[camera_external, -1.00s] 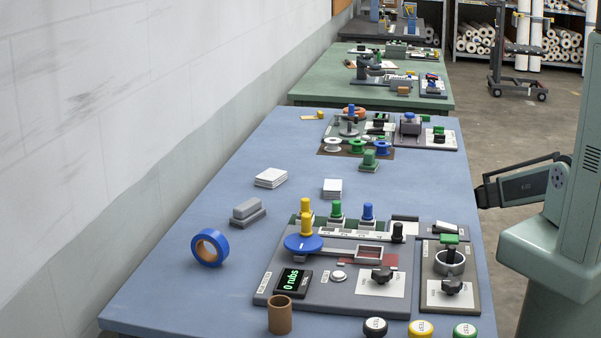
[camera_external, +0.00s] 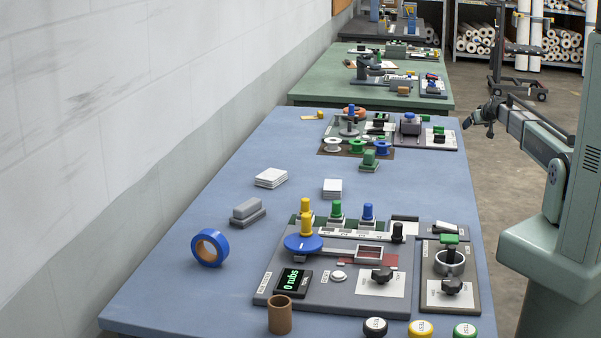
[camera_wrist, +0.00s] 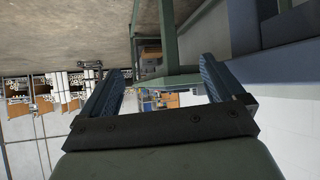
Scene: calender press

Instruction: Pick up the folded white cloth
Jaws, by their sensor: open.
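Two white, layered, flat items lie on the blue table: a wider one (camera_external: 271,178) left of centre and a smaller one (camera_external: 332,188) to its right. I cannot tell for sure which is the folded cloth. My gripper (camera_external: 479,118) is in the air off the table's right edge, behind and to the right of both, well apart from them. In the wrist view my gripper (camera_wrist: 163,75) is open, with nothing between its fingers. Neither white item shows clearly there.
The grey press panel (camera_external: 340,285) with knobs and a blue disc fills the front of the blue table (camera_external: 420,180). A blue tape roll (camera_external: 209,247) and a grey block (camera_external: 247,210) stand at left. Spools (camera_external: 357,146) and small devices sit at the back. Mid-table right is clear.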

